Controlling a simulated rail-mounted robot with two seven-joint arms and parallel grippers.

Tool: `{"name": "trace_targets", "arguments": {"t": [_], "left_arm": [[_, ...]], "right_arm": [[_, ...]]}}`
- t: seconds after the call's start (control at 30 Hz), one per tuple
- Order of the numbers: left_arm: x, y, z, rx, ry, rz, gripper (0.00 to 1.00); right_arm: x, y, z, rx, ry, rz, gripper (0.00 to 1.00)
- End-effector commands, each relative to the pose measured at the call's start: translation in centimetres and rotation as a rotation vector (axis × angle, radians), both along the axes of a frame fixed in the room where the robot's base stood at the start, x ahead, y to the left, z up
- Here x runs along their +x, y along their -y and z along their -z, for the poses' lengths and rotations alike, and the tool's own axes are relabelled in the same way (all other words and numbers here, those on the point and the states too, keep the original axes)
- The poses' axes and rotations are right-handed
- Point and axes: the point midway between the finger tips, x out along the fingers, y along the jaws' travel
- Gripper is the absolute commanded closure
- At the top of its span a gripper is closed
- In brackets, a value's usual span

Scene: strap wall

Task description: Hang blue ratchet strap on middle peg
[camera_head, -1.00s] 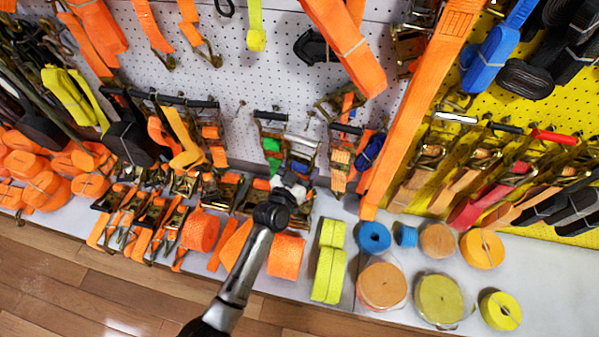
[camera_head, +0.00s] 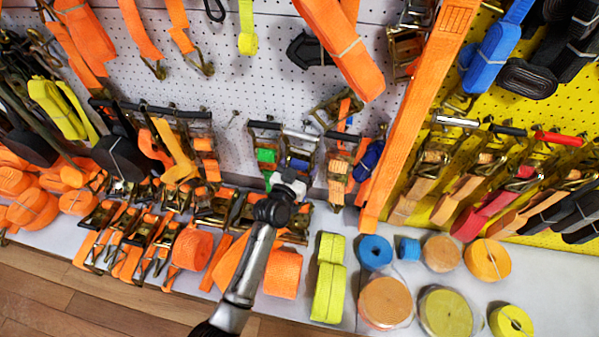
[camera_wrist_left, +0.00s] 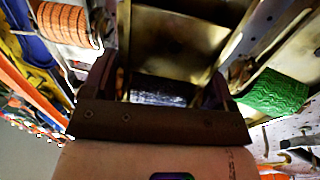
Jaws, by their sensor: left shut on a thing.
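The blue ratchet strap (camera_head: 299,162) has a silver handle and a metal frame, with a bit of blue webbing showing. It is at the pegboard wall, between a green-strapped ratchet (camera_head: 266,156) on its left and an orange-strapped one (camera_head: 338,165) on its right. My left gripper (camera_head: 290,178) is shut on its lower part. In the left wrist view, the brass-coloured ratchet frame (camera_wrist_left: 180,40) rises from between the dark jaws, with dark webbing at the jaws. The middle peg is hidden behind the ratchet, and I cannot tell whether the strap touches it. My right gripper is out of view.
A long orange strap (camera_head: 420,110) hangs diagonally to the right. A blue bundle (camera_head: 369,158) hangs beside the orange ratchet. Below, a white shelf (camera_head: 410,312) carries yellow-green (camera_head: 329,278), blue (camera_head: 375,251) and orange rolls. Neighbouring ratchets stand close on both sides.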

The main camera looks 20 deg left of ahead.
Motion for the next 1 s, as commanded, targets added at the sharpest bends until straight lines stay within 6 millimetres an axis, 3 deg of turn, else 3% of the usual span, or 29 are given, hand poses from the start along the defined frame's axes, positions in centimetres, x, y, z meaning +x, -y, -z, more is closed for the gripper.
{"name": "trace_targets", "arguments": {"t": [0.4, 1.0], "left_arm": [[2.1, -0.4, 0.0, -0.001, 0.008, -0.002, 0.88], [3.3, -0.6, 1.0, -0.001, 0.008, -0.001, 0.88]], "right_arm": [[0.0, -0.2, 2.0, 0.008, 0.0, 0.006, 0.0], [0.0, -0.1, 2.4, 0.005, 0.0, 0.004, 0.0]]}}
